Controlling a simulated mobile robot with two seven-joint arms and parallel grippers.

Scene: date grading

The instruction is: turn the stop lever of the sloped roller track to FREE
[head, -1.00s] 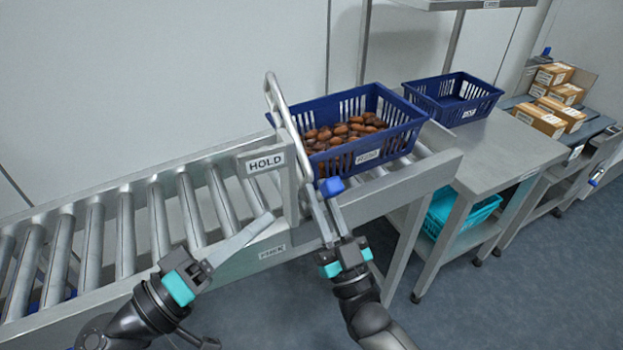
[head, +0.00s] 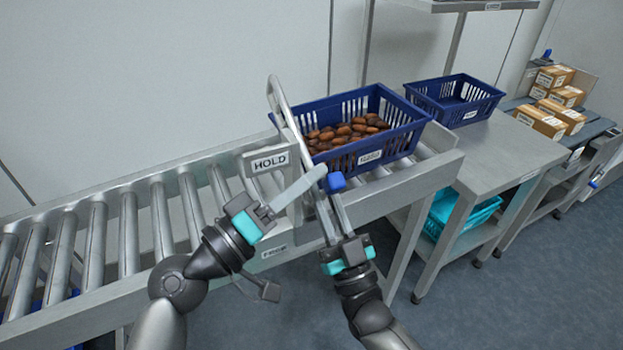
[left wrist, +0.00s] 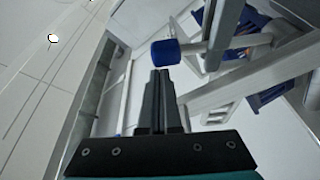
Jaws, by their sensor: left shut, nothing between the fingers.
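The stop lever's blue knob (head: 336,183) is at the front rail of the sloped roller track (head: 110,285), right of a plate reading HOLD (head: 270,161). My left gripper (head: 322,173) is shut and empty, its tips close beside the knob. In the left wrist view, the knob (left wrist: 165,53) sits on a grey arm just beyond the shut fingertips (left wrist: 160,72); contact cannot be told. My right gripper (head: 329,198) comes from below, its fingers apart, tips just below the knob. A grey hoop (head: 279,100) stands up across the track beside a crate.
A blue crate of dates (head: 405,138) rests on the rollers right of the hoop. An empty blue crate (head: 440,108) stands on a steel table (head: 500,150), with a teal crate (head: 480,215) below. Boxes (head: 550,90) are at far right. The rollers at left are clear.

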